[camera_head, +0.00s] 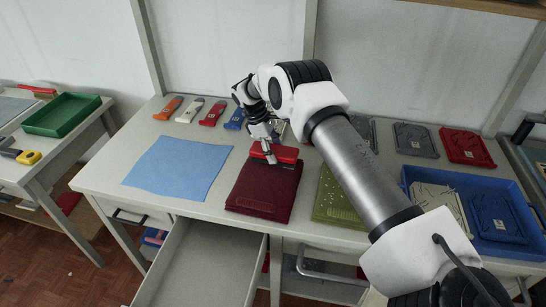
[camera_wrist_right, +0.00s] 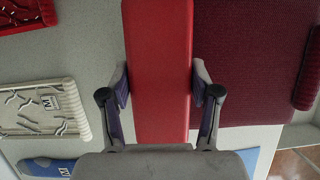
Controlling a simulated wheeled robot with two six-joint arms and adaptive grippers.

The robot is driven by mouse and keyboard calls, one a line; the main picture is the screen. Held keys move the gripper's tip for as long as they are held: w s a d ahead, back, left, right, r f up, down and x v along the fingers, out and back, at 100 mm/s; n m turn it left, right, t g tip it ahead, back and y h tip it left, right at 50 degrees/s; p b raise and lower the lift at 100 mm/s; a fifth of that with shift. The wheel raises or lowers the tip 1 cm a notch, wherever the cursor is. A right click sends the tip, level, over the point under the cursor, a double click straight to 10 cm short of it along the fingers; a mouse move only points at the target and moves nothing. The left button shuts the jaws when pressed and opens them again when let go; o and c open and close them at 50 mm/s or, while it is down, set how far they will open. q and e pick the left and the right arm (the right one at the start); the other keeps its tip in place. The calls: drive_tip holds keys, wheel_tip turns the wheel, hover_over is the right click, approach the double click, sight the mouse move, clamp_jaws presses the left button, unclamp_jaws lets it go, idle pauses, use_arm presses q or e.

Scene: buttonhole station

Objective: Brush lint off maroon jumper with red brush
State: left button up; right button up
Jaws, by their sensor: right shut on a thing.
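The maroon jumper (camera_head: 262,191) lies folded flat near the table's front edge, with a few faint marks near its front. The red brush (camera_head: 286,154) is at the jumper's far edge. My right gripper (camera_head: 268,150) is shut on the brush from above. In the right wrist view, the red brush (camera_wrist_right: 158,70) sits between the two fingers of my right gripper (camera_wrist_right: 158,92), with the maroon jumper (camera_wrist_right: 245,60) to its right. I cannot tell whether the brush touches the cloth. My left gripper is not in view.
A blue cloth (camera_head: 180,167) lies left of the jumper, a speckled olive garment (camera_head: 338,205) right. A blue tray (camera_head: 523,254) is at right. An open drawer (camera_head: 200,268) juts out in front.

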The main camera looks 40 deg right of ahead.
drive_tip(key=shift+w+d+f+b, duration=0.15)
drive_tip(key=shift+w+d+b, duration=0.25)
drive_tip(key=shift+d+b, duration=0.1)
drive_tip(key=shift+w+d+f+b, duration=0.3)
drive_tip(key=shift+d+b, duration=0.15)
drive_tip(key=shift+b, duration=0.35)
drive_tip(key=shift+w+d+r, duration=0.15)
drive_tip(key=shift+d, duration=0.05)
drive_tip(key=shift+r, duration=0.15)
drive_tip(key=shift+r, duration=0.1)
wheel_tip(320, 180, up, 6)
drive_tip(key=p, duration=0.4)
